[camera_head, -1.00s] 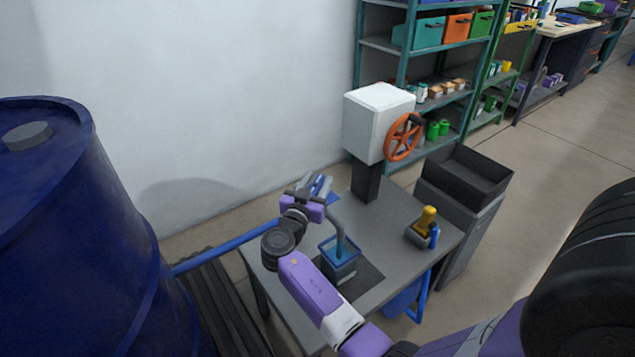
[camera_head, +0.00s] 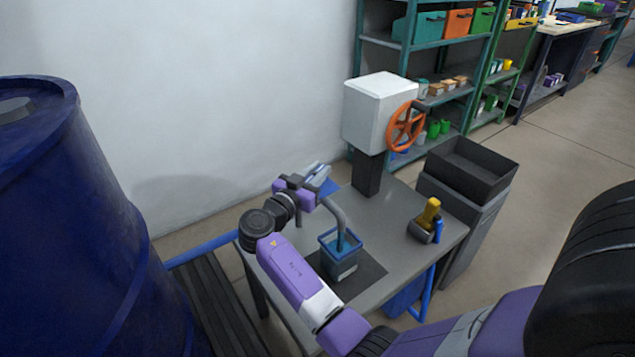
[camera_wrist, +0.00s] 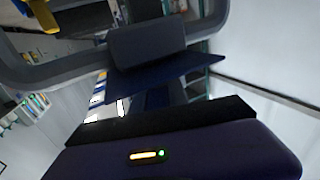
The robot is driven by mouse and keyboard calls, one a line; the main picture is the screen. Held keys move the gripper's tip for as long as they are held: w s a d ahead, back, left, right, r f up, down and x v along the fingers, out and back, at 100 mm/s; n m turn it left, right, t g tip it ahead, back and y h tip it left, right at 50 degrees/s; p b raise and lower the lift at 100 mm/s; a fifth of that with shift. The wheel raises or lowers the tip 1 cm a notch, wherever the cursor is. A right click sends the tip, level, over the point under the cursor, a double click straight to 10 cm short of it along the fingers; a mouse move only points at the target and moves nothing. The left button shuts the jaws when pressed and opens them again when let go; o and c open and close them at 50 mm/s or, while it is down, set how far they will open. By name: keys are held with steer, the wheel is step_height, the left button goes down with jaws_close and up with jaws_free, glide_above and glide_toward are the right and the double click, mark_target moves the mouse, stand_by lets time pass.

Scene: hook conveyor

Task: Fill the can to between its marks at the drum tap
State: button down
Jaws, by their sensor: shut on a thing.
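The can (camera_head: 340,267) is a dark square vessel with a blue rim. It stands upright on a dark mat on the grey table, below the curved grey spout (camera_head: 338,214) of the tap. Blue shows inside the rim; I cannot read the level or any marks. My gripper (camera_head: 317,174) is behind and left of the can, by the spout's upper end. It is shut on a dark blue flat piece (camera_wrist: 165,76), which looks like the tap lever; the jaws hide part of it. The blue drum (camera_head: 65,220) fills the left side.
A blue pipe (camera_head: 215,247) runs from the drum side to the table (camera_head: 390,235). A white box (camera_head: 378,110) with an orange handwheel (camera_head: 405,127) stands at the back. A yellow-topped item (camera_head: 428,217) sits at the right. A dark open bin (camera_head: 470,170) stands beyond it.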

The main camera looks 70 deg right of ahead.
steer(key=m+g+b, duration=0.1)
steer(key=b, duration=0.1)
steer(key=m+g+y+b, duration=0.1)
steer(key=g+b, duration=0.1)
steer(key=b, duration=0.1)
steer(key=shift+s+f+m+g, duration=0.1)
steer(key=shift+f+m+g, duration=0.2)
steer(key=shift+f, duration=0.05)
steer(key=shift+s+a+r+m+g+y+b, duration=0.1)
steer(key=shift+m+g+y+b, duration=0.2)
steer(key=shift+g+b, duration=0.25)
steer(key=shift+s+a+r+m+g+y+b, duration=0.1)
steer(key=shift+m+g+y+b, duration=0.15)
steer(key=shift+g+b, duration=0.25)
steer(key=shift+r, duration=0.1)
steer(key=c, duration=1.3)
jaws_free()
steer(key=shift+w, duration=0.1)
